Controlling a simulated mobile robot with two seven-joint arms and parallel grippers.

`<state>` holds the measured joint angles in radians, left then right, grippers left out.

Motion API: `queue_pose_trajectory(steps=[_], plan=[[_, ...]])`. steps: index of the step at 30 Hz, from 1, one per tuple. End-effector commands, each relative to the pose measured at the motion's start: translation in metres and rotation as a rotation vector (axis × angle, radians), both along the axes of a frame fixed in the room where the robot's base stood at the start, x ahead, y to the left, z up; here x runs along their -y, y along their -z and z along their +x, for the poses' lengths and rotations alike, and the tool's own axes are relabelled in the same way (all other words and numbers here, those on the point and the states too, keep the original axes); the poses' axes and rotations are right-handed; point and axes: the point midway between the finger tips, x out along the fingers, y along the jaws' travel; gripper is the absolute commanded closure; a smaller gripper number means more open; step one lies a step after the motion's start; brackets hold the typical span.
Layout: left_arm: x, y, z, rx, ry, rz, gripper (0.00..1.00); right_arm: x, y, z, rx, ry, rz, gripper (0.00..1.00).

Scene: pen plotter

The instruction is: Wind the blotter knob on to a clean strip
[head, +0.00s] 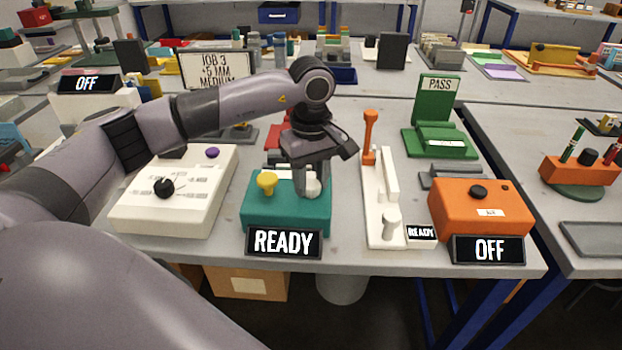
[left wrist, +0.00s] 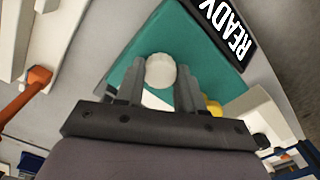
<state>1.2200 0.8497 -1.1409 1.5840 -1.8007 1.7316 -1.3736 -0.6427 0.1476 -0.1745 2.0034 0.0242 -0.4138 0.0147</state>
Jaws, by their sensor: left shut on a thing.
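A teal box (head: 262,213) stands on the bench with a yellow knob (head: 267,182) on its left and a white round knob (head: 313,188) on its right. A READY sign (head: 284,243) is at its front. My left gripper (head: 308,180) comes down over the box from above and is shut on the white knob. In the left wrist view the white knob (left wrist: 160,70) shows between the two fingers, on the teal top. A pale patch beside it is partly hidden by the fingers. My right gripper is not in view.
A white control box (head: 135,208) with a black knob stands left of the teal box. To the right are a white device with an orange lever (head: 370,130) and an orange box (head: 480,215) with an OFF sign (head: 489,250). A green PASS stand (head: 437,110) is behind.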

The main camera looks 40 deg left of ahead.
Motion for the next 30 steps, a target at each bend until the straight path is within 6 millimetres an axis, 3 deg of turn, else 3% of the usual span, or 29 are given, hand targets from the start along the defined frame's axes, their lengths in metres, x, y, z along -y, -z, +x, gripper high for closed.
queue_pose_trajectory(steps=[11, 12, 14, 23, 30], plan=[[0.001, -0.002, 0.000, 0.002, 0.005, -0.003, 0.93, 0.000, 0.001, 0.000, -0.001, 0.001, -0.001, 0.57], [0.001, -0.002, 0.000, 0.002, 0.005, -0.003, 0.56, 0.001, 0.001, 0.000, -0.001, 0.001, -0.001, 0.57], [0.001, -0.002, 0.000, 0.002, 0.004, -0.002, 0.37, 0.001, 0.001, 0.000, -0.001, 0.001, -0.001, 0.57], [0.000, -0.002, 0.000, 0.000, 0.004, -0.001, 0.37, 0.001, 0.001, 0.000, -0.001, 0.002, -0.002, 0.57], [0.001, -0.032, 0.001, 0.006, 0.004, -0.002, 0.37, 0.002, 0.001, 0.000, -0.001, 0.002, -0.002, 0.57]])
